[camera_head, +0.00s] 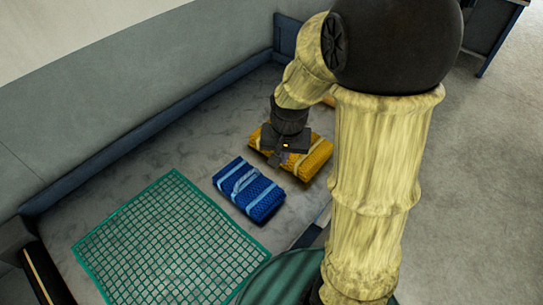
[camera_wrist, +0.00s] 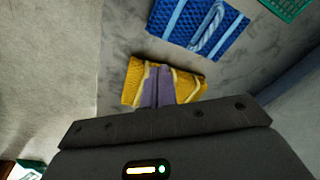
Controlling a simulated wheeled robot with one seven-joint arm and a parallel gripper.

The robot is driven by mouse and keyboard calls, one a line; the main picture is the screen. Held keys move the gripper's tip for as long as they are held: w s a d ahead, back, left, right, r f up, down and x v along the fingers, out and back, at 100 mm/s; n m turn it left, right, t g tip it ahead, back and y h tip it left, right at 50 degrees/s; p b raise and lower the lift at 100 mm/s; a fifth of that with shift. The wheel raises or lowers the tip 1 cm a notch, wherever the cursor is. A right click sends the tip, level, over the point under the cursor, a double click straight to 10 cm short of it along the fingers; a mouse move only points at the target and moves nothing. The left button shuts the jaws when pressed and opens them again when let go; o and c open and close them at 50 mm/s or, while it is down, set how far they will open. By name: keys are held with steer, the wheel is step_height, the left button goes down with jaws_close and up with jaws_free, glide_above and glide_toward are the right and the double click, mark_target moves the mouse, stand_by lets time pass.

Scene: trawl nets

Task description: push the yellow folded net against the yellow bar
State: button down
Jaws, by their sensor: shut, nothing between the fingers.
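The yellow folded net (camera_head: 313,162) lies on the grey surface beyond and right of the blue folded net, partly hidden behind my gripper. It also shows in the wrist view (camera_wrist: 188,90), with pale straps. My gripper (camera_head: 275,159) points down over the net's left part, shut and empty. In the wrist view its fingers (camera_wrist: 157,88) overlap the middle of the net; I cannot tell whether they touch it.
A blue folded net (camera_head: 250,190) with light straps lies beside the yellow one, with a narrow gap. A green open net (camera_head: 170,245) lies flat at the lower left. A dark blue raised edge (camera_head: 150,130) runs along the back. My arm covers the area to the right.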

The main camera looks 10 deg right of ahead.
steer(key=w+a+f+m+g, duration=0.1)
steer(key=w+a+f+m, duration=0.1)
steer(key=w+f+m, duration=0.5)
steer(key=w, duration=0.4)
steer(key=shift+w+a+g+b, duration=0.35)
steer(key=shift+a+g, duration=0.05)
step_height(320, 180, down, 10)
steer(key=shift+s+r+p, duration=0.1)
steer(key=shift+p, duration=0.6)
steer(key=w+d, duration=0.1)
steer(key=w+d+p, duration=0.1)
steer(key=d, duration=0.1)
steer(key=shift+w+d, duration=0.1)
steer(key=shift+w, duration=0.1)
